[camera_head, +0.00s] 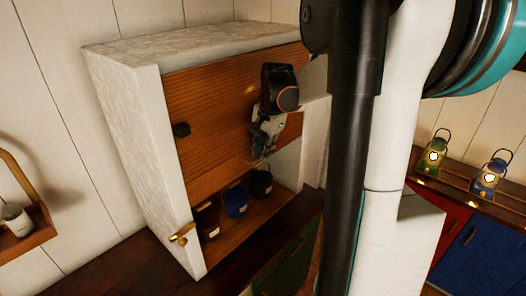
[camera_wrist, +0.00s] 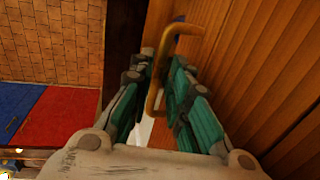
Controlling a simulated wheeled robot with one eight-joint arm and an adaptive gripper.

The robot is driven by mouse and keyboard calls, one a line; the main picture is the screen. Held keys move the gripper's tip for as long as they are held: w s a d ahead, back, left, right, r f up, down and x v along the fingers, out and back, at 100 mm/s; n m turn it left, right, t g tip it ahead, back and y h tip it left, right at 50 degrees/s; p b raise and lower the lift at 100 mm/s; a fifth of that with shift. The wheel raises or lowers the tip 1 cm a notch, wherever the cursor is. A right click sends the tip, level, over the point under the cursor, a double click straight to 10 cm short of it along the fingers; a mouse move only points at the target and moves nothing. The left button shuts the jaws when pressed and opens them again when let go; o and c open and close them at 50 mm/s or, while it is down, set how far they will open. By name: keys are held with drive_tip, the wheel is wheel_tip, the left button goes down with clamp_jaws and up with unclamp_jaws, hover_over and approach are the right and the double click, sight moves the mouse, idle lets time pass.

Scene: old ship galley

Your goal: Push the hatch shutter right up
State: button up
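The hatch shutter (camera_head: 205,125) is a brown slatted wooden panel in a pale stone-like frame (camera_head: 135,130). It covers the upper part of the opening, with a gap below it. In the wrist view the shutter (camera_wrist: 265,70) fills the right side. A brass handle (camera_wrist: 155,95) stands out from it. My gripper (camera_head: 262,160) is at the shutter's lower right part. In the wrist view my gripper's fingers (camera_wrist: 156,75) are apart, on either side of the handle bar; firm contact cannot be told. The handle is mostly hidden by my gripper in the head view.
Dark, blue (camera_head: 236,202) and green (camera_head: 261,184) canisters stand under the shutter. Green (camera_head: 435,155) and blue (camera_head: 492,172) lanterns stand at right.

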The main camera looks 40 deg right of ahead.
idle(0.3)
wheel_tip(320, 180, up, 12)
drive_tip(key=s, duration=0.2)
drive_tip(key=shift+f, duration=0.15)
drive_tip(key=shift+s+f, duration=0.1)
drive_tip(key=shift+f, duration=0.05)
idle(0.5)
